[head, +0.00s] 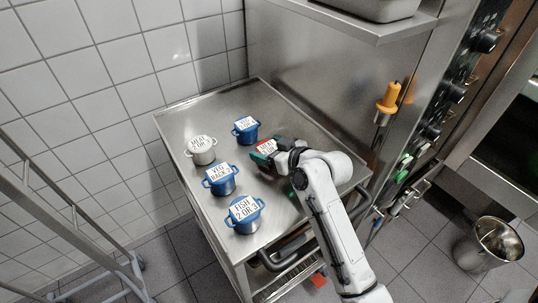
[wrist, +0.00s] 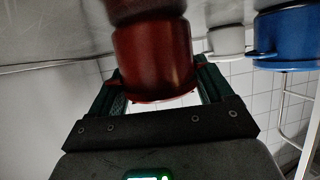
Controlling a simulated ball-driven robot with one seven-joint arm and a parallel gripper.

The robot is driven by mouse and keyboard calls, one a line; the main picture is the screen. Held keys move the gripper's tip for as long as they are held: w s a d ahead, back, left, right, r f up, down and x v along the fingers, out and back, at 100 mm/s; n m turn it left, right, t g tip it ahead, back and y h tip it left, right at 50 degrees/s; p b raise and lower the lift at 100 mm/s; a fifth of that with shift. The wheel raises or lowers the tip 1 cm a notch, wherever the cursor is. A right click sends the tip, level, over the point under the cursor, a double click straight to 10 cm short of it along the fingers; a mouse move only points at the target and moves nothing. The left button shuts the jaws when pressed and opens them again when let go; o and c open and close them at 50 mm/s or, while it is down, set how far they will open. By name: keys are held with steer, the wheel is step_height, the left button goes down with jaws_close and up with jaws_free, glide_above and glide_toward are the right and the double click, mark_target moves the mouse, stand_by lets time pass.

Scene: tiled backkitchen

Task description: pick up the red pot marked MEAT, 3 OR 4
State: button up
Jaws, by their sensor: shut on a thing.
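The red pot (wrist: 152,58) is between the two fingers of my gripper (wrist: 160,88) in the wrist view, which looks upside down. In the head view my gripper (head: 272,158) is at the right part of the steel table, shut on the red pot. Only the pot's label (head: 265,147) and a little red show there; I read MEAT on it, and the lower line is too small to be sure of. My gripper hides most of the pot's body. I cannot tell whether its base touches the table.
On the steel table (head: 180,118) stand a white pot (head: 203,156) and blue pots (head: 246,136), (head: 221,187) and (head: 245,224), left of my gripper. A steel wall with an orange-handled tool (head: 388,98) borders the right. A bucket (head: 490,243) stands on the floor.

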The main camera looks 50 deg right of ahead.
steer(key=shift+c, duration=0.6)
steer(key=shift+r, duration=0.1)
